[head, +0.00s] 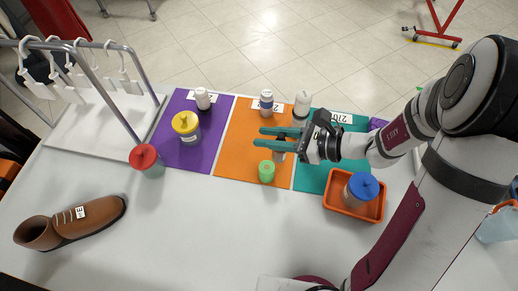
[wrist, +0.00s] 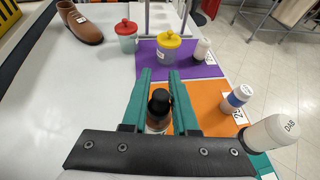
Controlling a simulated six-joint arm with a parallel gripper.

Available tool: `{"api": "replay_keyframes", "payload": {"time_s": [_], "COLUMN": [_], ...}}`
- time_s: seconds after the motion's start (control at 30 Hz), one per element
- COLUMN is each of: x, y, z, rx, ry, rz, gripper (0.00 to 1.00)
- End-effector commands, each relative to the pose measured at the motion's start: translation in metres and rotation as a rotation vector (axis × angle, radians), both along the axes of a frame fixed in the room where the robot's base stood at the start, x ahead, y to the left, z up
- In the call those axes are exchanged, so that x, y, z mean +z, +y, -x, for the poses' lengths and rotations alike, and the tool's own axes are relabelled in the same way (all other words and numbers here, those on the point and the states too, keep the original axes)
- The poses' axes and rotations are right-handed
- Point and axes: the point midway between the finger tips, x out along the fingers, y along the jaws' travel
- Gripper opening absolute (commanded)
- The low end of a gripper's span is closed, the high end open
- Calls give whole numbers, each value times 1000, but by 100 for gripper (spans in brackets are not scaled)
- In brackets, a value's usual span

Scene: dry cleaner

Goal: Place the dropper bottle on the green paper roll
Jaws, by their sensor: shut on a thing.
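My gripper (head: 268,138) is over the orange mat, its teal fingers shut on the dropper bottle (head: 279,156). The green paper roll (head: 266,172) stands upright at the near edge of the orange mat, just nearer the camera and slightly left of the bottle. I cannot make out the roll in the wrist view.
The orange mat (head: 232,150) lies between a purple mat (head: 172,152) and a teal mat. White bottles (head: 302,104) stand along the back. A yellow-lidded jar (head: 186,125) and red-lidded jar (head: 144,158) are left. An orange tray (head: 336,205) holds a blue-lidded jar (head: 361,188). A brown shoe (head: 95,214) lies front left.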

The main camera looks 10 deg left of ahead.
Motion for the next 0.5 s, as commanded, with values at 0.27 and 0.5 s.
{"api": "replay_keyframes", "payload": {"time_s": [0.27,0.5], "x": [-40,-57], "y": [27,27], "z": [0,-2], "rx": [0,-1], "ry": [6,-1], "rz": [2,1], "gripper": [0,0]}}
